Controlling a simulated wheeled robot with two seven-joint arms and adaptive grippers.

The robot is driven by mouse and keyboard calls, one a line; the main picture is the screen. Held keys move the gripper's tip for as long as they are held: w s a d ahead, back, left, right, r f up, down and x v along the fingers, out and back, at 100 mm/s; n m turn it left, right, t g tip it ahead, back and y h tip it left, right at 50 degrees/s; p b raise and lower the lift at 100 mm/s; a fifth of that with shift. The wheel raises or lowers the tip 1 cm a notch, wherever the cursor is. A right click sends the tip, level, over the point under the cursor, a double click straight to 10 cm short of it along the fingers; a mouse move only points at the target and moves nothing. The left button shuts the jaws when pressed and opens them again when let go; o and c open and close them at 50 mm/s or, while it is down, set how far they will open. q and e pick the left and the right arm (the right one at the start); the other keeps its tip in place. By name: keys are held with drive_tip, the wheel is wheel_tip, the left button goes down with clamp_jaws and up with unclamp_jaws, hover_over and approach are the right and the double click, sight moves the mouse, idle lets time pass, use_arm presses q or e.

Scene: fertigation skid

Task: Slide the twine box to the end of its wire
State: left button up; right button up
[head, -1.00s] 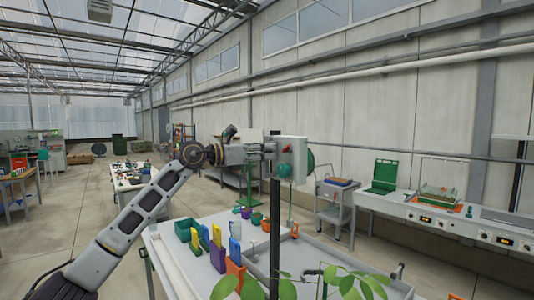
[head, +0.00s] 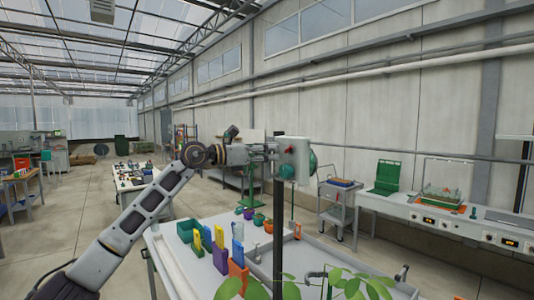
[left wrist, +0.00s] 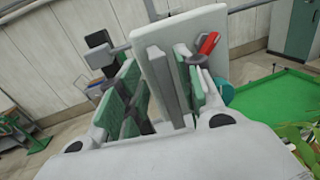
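My left gripper (head: 271,151) is at the box's left side. In the left wrist view its fingers (left wrist: 172,85) stand apart with a narrow gap. Whether they touch the box is unclear. I cannot make out the wire. My right gripper is not in view.
The dark post (head: 278,230) rises in front of the bench (head: 180,262). Green, yellow, purple and orange holders (head: 220,256) stand on the bench. Leaves (head: 345,284) reach in at the bottom. A grey cart (head: 337,208) and a long counter (head: 440,217) are at the right.

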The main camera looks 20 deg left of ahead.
use_arm(q)
drive_tip(key=v, duration=1.2)
idle(0.6)
idle(0.5)
